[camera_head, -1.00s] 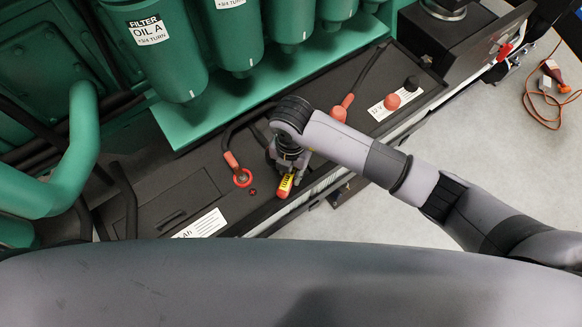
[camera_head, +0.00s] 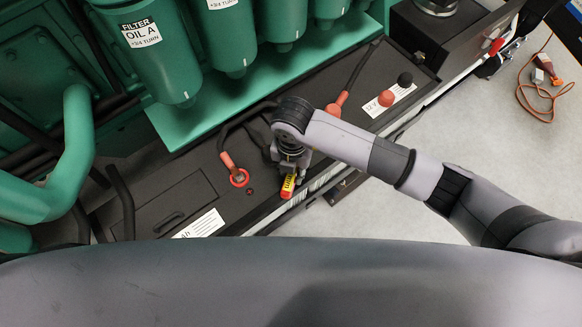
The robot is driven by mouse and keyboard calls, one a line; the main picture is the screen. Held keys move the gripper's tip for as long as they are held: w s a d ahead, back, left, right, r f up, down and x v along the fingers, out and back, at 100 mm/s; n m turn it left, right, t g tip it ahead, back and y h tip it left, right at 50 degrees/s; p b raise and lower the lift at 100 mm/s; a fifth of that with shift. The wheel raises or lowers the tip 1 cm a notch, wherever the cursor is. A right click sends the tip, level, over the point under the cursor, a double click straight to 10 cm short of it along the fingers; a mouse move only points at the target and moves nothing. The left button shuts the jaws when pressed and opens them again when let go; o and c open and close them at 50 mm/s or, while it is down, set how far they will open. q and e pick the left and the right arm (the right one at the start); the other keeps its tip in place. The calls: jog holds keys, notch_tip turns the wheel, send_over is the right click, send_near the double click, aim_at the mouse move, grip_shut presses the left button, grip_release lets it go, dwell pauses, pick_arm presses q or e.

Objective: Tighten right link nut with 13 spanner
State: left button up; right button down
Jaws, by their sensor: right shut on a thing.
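My right gripper (camera_head: 291,166) is shut on a tool with a red and yellow handle (camera_head: 288,187), which I take to be the 13 spanner. It is held low over the front edge of the black battery box (camera_head: 208,178). The spanner's jaw end is hidden by the gripper and wrist. A red ringed terminal with a metal nut (camera_head: 239,177) sits left of the gripper, apart from it. Another red cable boot (camera_head: 336,110) lies beyond my forearm. I cannot tell which nut is the right link nut; it may be hidden. My left gripper is out of view.
Green filters (camera_head: 159,60) hang over a green ledge (camera_head: 200,122) behind the batteries. A green pipe (camera_head: 72,150) stands at left. Red (camera_head: 386,98) and black (camera_head: 405,79) terminal caps lie farther right. An orange cord (camera_head: 541,112) is on the open floor.

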jog(key=shift+d, duration=0.3)
jog(key=shift+d+n, duration=0.1)
jog(key=shift+n, duration=0.2)
jog(key=shift+s+d, duration=0.1)
jog(key=shift+d, duration=0.1)
jog(key=c, duration=1.8)
grip_release()
grip_shut()
jog(key=shift+r, duration=0.15)
jog(key=shift+r, duration=0.15)
jog(key=shift+p, duration=0.35)
